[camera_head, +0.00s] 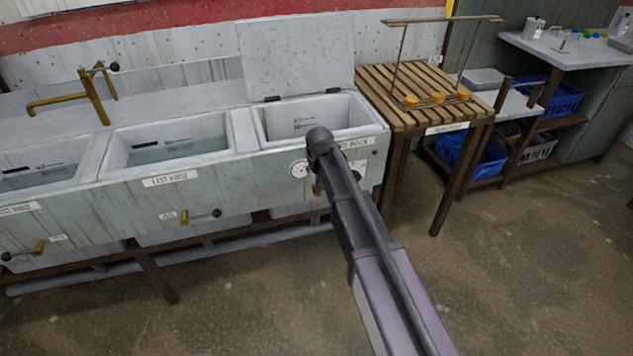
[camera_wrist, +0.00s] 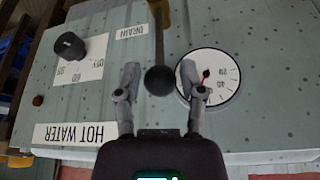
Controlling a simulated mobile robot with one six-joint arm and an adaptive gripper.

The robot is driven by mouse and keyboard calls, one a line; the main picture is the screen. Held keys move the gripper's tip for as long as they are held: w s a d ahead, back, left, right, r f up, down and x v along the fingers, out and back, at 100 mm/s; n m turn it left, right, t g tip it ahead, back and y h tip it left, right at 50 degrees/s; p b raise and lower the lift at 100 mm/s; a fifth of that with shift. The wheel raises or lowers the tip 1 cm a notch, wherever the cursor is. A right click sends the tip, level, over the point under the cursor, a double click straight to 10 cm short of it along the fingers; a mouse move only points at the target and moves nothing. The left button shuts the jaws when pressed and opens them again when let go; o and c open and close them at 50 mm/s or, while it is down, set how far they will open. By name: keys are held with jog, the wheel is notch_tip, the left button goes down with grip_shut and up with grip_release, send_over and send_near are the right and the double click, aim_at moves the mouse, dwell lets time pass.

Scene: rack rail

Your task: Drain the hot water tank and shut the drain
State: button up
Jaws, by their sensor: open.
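The hot water tank (camera_head: 262,138) is the rightmost basin in the head view, with its hinged lid (camera_head: 297,62) raised. I cannot tell its water level. In the wrist view, the panel appears upside down, with the HOT WATER label (camera_wrist: 75,134) and DRAIN label (camera_wrist: 132,32). The drain lever has a brass end (camera_wrist: 160,12), a dark rod and a black ball knob (camera_wrist: 159,81). My gripper (camera_wrist: 159,73) is open, one finger on each side of the ball knob, with gaps visible. My arm hides the gripper and lever in the head view.
A black dial knob (camera_wrist: 70,46) is on the other side. Two rinse basins (camera_head: 160,150) adjoin on the left; a slatted table (camera_head: 412,88) stands right. The front floor is clear.

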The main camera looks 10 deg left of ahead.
jog(key=shift+b+x, duration=1.55)
jog(key=shift+x, duration=0.4)
grip_shut()
